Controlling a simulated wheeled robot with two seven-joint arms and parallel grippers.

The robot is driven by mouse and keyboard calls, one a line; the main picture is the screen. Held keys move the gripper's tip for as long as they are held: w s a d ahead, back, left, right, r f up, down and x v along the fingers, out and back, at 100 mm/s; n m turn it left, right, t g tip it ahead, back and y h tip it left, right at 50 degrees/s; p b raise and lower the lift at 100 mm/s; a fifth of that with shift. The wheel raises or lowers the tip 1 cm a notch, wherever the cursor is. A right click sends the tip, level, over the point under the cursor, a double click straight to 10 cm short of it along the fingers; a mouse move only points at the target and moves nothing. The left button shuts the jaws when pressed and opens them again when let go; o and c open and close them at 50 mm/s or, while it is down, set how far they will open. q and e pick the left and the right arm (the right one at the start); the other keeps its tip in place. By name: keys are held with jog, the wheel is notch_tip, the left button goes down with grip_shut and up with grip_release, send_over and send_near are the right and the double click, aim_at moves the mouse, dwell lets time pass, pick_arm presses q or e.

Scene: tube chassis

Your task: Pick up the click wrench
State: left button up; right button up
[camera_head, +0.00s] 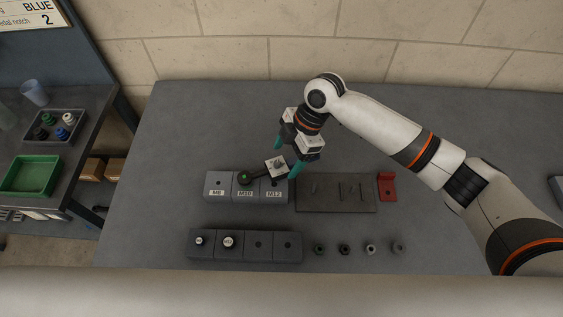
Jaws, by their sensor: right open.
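The click wrench (259,174) appears to be the dark tool lying over the block with the M8, M10 and M12 labels (218,194). It has a round, green-ringed end over the M10 part and a pale, square-faced piece (276,166) at its other end. My right gripper (287,155) is open, with teal fingertips apart, just above and to the right of that pale piece. Whether a fingertip touches it I cannot tell. My left gripper is not in view.
A dark tray (336,205) with slots and a red holder (387,187) lie right of the labelled block. A dark socket block (272,246) and several small round parts (345,249) line the front. A side table with a green bin (31,174) stands left. The bench's back left is clear.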

aim_at(280, 167)
jog(key=shift+x, duration=1.45)
jog(key=shift+w+r, duration=0.1)
jog(key=c, duration=1.6)
